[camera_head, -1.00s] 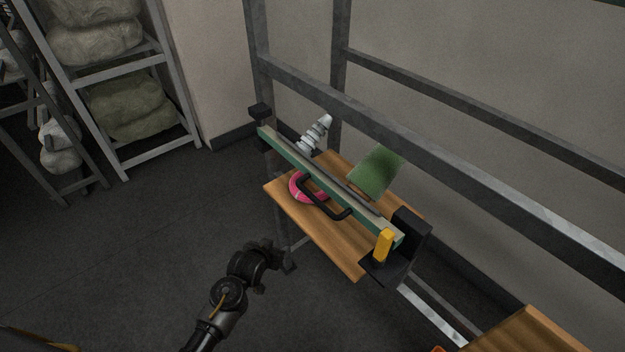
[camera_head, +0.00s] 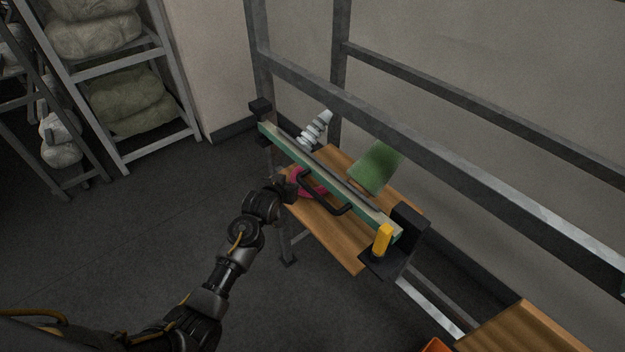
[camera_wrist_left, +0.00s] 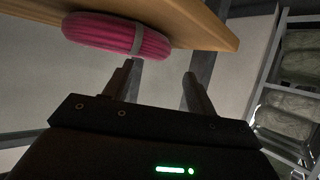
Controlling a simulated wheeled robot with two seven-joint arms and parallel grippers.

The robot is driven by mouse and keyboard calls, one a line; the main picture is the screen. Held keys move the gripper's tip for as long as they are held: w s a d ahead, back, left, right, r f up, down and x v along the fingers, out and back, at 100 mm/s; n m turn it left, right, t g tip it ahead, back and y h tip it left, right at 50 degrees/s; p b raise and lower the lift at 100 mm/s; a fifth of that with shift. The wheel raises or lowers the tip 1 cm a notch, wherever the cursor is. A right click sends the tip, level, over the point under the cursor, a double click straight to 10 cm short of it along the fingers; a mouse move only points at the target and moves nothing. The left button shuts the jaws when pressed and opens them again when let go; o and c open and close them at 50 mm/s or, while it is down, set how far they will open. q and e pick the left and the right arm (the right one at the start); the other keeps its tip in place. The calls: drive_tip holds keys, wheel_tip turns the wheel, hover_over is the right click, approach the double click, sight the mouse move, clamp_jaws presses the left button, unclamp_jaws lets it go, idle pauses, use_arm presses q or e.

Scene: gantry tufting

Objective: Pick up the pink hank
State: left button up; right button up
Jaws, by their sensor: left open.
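In the left wrist view the hank (camera_wrist_left: 115,36) is a ribbed pink bundle with a pale band, against the board's edge. My left gripper (camera_head: 289,187) is at the board's left edge, close beside the hank. In the wrist view its two fingers (camera_wrist_left: 160,78) are apart with nothing between them, and the hank lies just beyond and left of them. My right gripper is not in view.
A green bar (camera_head: 290,151) with a black handle (camera_head: 322,198) crosses above the board. A yellow piece (camera_head: 383,240) stands at its near end. A white spool-like cone (camera_head: 316,129) and a green panel (camera_head: 375,167) are behind. Grey gantry beams (camera_head: 430,160) frame the right.

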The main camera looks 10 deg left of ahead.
sight(293, 176)
use_arm(q)
drive_tip(key=shift+w+d+f, duration=0.1)
drive_tip(key=shift+w+f, duration=0.1)
drive_tip(key=shift+w, duration=0.3)
drive_tip(key=shift+x, duration=2.3)
drive_tip(key=shift+f, duration=0.15)
drive_tip(key=c, duration=1.1)
